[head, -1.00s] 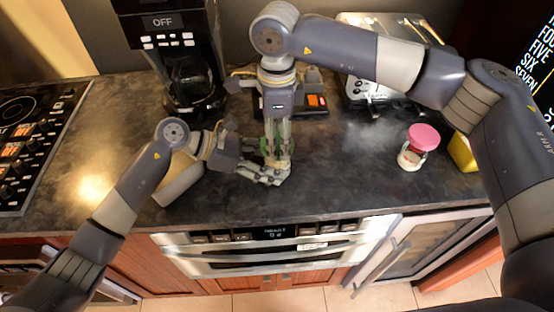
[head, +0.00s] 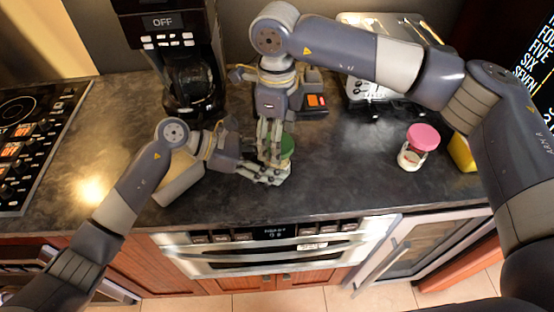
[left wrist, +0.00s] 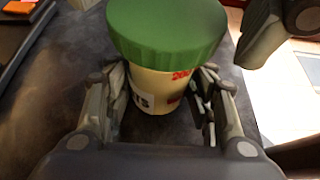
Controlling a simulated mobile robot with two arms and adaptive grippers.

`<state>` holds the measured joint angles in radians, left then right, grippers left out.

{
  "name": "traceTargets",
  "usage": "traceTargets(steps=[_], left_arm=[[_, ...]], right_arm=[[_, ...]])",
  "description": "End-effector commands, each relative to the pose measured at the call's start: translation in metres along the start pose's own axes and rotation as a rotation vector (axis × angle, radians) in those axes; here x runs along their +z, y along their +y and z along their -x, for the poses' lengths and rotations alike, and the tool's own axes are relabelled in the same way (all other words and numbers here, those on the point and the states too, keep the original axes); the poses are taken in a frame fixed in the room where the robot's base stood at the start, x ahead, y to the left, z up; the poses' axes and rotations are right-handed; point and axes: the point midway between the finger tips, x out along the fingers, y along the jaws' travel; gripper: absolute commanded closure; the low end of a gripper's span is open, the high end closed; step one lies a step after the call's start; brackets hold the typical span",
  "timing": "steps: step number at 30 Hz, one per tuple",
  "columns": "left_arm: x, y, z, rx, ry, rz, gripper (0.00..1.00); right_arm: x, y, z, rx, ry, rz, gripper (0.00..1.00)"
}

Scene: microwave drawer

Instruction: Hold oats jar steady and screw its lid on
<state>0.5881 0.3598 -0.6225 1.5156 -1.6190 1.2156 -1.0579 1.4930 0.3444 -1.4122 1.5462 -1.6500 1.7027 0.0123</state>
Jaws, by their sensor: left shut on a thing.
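The oats jar (left wrist: 155,90) stands upright, pale with red lettering, with a green lid (left wrist: 168,25) resting on its top. Whether the threads are engaged cannot be seen. My left gripper (head: 264,173) is shut on the jar body, with its fingers on both sides in the left wrist view (left wrist: 158,110). In the head view the green lid (head: 287,147) shows just behind the fingers of my right gripper (head: 268,155), which points down at lid height. A right finger stands beside the lid with a small gap in the left wrist view, so the right gripper looks open.
A jar with a pink lid (head: 423,137) stands to the right on the counter (head: 340,160). A coffee maker (head: 190,80) stands at the back left and a toaster (head: 385,90) at the back right. A dark device with an orange button (head: 316,99) lies behind my grippers.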

Motion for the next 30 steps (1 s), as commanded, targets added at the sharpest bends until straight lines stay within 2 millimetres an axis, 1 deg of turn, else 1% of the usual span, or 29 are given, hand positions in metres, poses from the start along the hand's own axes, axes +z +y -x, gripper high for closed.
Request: traceTargets(steps=[5,21,24,30], left_arm=[[0.000,0.000,0.000,0.000,0.001,0.000,0.92],[0.000,0.000,0.000,0.000,0.001,0.000,0.92],[0.000,0.000,0.000,0.000,0.001,0.000,0.92],[0.000,0.000,0.000,0.000,0.001,0.000,0.92]], right_arm=[[0.000,-0.001,0.006,-0.002,-0.001,0.000,0.28],[0.000,0.000,0.048,-0.001,-0.001,0.001,0.28],[0.000,0.000,0.051,-0.001,-0.001,0.001,0.28],[0.000,0.000,0.051,-0.001,-0.001,0.001,0.28]])
